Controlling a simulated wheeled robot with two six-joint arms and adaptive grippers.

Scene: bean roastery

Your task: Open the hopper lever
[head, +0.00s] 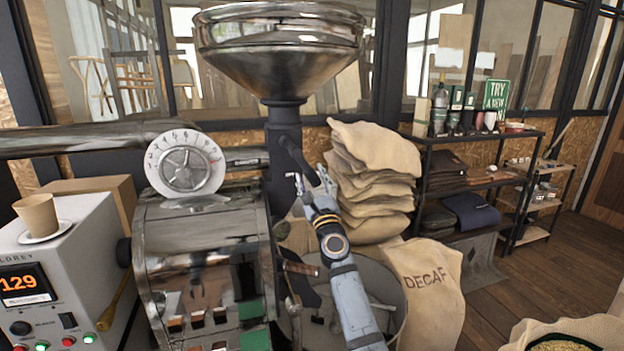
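The large metal hopper (280,50) stands on a dark neck above the roaster (205,260). A dark lever (294,154) sticks out from the neck and slopes down to the right. My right gripper (311,178) is at the lower end of the lever, with its fingers spread apart. The lever's end reaches toward the gap between the fingers; I cannot tell if they touch it. My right arm comes up from the bottom of the picture. My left gripper is not in view.
The roaster's round dial (185,164) is left of the neck. A round cooling bin (385,285) lies below my arm. Stacked sacks (372,180) and a DECAF sack (428,285) are to the right. A paper cup (37,214) stands on the control box (75,265) at left.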

